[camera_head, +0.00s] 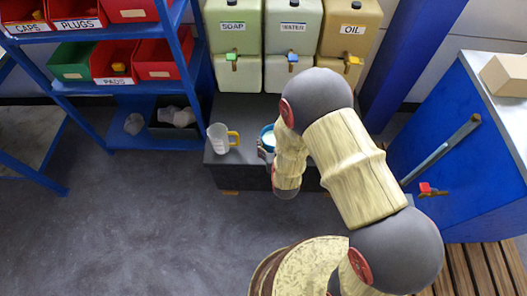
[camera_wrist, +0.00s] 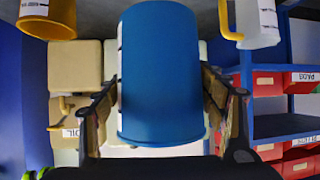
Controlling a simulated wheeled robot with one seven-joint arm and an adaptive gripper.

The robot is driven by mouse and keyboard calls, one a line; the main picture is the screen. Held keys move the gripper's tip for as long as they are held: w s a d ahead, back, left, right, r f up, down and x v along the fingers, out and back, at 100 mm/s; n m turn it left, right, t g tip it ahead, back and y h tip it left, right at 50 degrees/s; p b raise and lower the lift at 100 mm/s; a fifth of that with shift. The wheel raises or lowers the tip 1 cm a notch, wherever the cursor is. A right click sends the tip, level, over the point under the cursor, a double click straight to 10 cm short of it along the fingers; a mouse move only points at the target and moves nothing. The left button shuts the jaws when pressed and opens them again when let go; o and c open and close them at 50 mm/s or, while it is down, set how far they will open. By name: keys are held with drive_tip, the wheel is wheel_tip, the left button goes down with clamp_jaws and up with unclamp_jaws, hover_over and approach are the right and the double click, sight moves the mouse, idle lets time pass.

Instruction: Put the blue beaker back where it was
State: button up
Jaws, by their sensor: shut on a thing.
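The blue beaker (camera_wrist: 161,75) fills the middle of the wrist view, between the two fingers of my gripper (camera_wrist: 160,98), which is shut on it. In the head view the blue beaker (camera_head: 266,134) shows only partly, with a pale inside, beside my wrist at the dark bench. My arm hides its right side. I cannot tell whether its base touches the bench or is just above it.
A white beaker with a yellow handle (camera_head: 219,138) stands to the left on the dark bench (camera_head: 245,178). A yellow beaker (camera_wrist: 47,20) shows in the wrist view. Soap (camera_head: 233,40), water (camera_head: 292,40) and oil (camera_head: 350,40) tanks stand behind. Blue shelving (camera_head: 120,88) is left.

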drive_tip(key=s+a+f, duration=0.2)
drive_tip(key=a+f, duration=0.2)
drive_tip(key=a, duration=0.3)
drive_tip(key=shift+y, duration=0.4)
drive_tip(key=shift+w+d+f+b, duration=0.3)
drive_tip(key=shift+w+f+b, duration=1.05)
drive_tip(key=shift+w+f, duration=0.95)
drive_tip(key=shift+w+d+f+b, duration=0.35)
drive_tip(key=shift+w+f+b, duration=1)
drive_tip(key=shift+w+f, duration=0.85)
drive_tip(key=shift+w+d+f+b, duration=0.3)
drive_tip(key=shift+w+f+b, duration=1.05)
drive_tip(key=shift+w+f, duration=0.95)
drive_tip(key=shift+w+r, duration=0.3)
drive_tip(key=o, duration=2)
drive_tip(key=shift+s+f, duration=0.1)
drive_tip(key=shift+f, duration=0.05)
